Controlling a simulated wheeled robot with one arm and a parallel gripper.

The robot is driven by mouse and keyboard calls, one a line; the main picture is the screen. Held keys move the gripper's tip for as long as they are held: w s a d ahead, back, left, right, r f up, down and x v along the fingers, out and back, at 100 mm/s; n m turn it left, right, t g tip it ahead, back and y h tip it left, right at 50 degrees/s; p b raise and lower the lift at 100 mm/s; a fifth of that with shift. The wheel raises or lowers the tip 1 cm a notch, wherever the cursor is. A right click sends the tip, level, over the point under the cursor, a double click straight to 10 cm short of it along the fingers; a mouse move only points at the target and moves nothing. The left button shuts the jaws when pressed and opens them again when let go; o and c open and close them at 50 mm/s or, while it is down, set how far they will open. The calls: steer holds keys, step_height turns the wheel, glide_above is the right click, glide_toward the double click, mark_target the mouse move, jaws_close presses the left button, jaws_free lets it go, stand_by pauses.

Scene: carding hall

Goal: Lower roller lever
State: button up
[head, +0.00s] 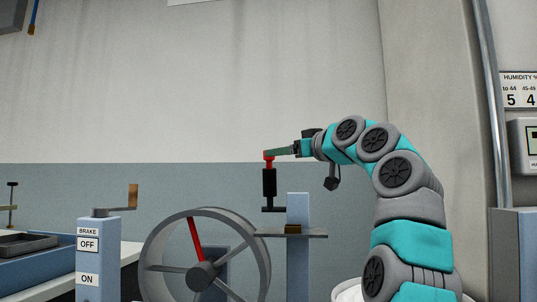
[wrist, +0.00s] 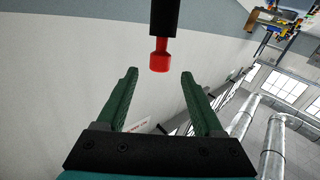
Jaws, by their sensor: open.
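The lever stands upright by a blue post. It has a black grip (head: 269,183) and a red knob (head: 268,155) on top, with a dark crank arm below joining it to the post. In the wrist view the red knob (wrist: 159,58) hangs from the black grip (wrist: 165,15) at the top of the picture. My gripper (head: 276,153) reaches in from the right at the knob's height. In the wrist view my gripper (wrist: 159,74) is open and empty, its green fingertips either side of the knob's line, with the knob just ahead of them. No contact shows.
A brake box (head: 89,262) with a brown handle (head: 133,195) stands further left. The wall behind is bare.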

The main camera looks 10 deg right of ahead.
mark_target(270, 180)
steer(key=p+x, duration=0.2)
steer(key=x, duration=0.3)
steer(key=shift+w+r, duration=0.1)
steer(key=shift+w, duration=0.05)
steer(key=shift+w+a+p, duration=0.25)
steer(key=shift+w+p, duration=0.05)
steer(key=shift+w, duration=0.25)
steer(key=shift+c, duration=0.4)
jaws_close()
stand_by(0.3)
